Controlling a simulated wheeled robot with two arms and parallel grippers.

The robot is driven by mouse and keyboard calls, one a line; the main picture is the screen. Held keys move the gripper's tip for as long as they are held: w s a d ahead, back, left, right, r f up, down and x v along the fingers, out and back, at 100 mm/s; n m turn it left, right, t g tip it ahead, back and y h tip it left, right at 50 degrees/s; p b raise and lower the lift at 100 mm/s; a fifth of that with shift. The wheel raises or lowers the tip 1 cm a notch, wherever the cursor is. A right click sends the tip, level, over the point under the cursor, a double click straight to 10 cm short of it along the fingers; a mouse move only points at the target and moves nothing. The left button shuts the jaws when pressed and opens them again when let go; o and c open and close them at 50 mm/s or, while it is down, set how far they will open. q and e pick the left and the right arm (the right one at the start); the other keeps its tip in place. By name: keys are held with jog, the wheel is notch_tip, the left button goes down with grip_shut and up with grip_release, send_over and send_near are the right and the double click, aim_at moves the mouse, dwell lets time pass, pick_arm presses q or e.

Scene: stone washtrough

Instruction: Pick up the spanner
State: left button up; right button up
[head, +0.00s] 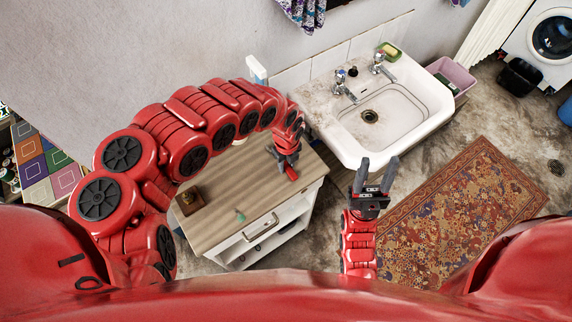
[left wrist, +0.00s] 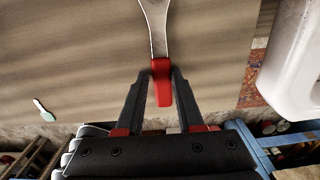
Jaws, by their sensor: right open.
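The spanner has a red handle and a metal shaft in the left wrist view (left wrist: 161,84); its far end runs out of the top of that view. In the head view only a little of its red handle (head: 292,173) shows, over the wooden cabinet top (head: 225,220). My left gripper (head: 288,162) points down there. Its fingertips (left wrist: 162,74) press on both sides of the red handle, shut on it. I cannot tell whether the spanner is clear of the top. My right gripper (head: 375,170) is open and empty, in front of the sink.
A small teal-handled tool (head: 240,216) and a brown wooden box (head: 189,200) are on the cabinet top. A white sink (head: 420,105) with two taps stands to the right. A patterned rug (head: 455,215) lies on the floor.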

pick_arm(q)
jog(key=shift+d, duration=0.25)
jog(key=c, duration=0.5)
jog(key=shift+a, duration=0.15)
dwell(0.6)
